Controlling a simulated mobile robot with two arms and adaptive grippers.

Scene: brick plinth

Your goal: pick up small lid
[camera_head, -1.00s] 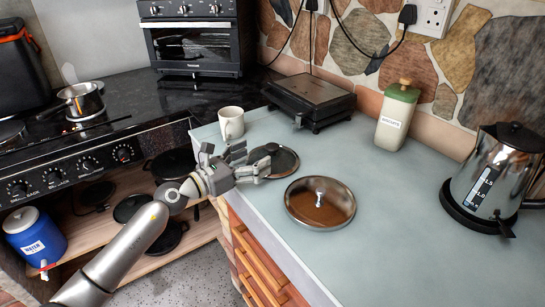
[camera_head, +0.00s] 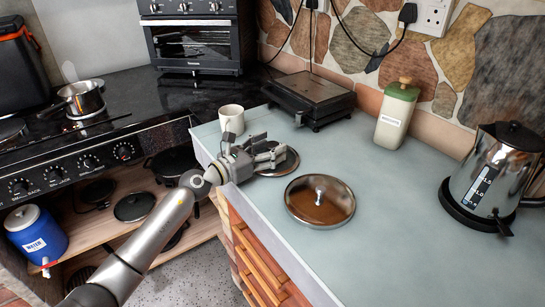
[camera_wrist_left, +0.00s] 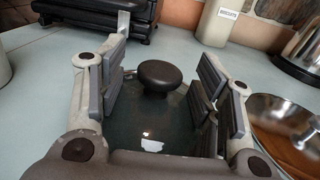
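The small lid (camera_head: 291,160) lies on the pale counter, glassy and dark with a dark round knob. In the head view my left gripper (camera_head: 268,152) is over it and hides much of it. In the left wrist view the small lid (camera_wrist_left: 150,132) lies between the open fingers, its knob (camera_wrist_left: 159,76) standing midway between the finger pads. The left gripper (camera_wrist_left: 160,92) is open, with a gap on both sides of the knob. My right gripper is not in view.
A larger steel lid (camera_head: 320,201) lies close by on the right. A white mug (camera_head: 231,119) stands just behind the gripper. The counter's (camera_head: 400,230) front right is clear.

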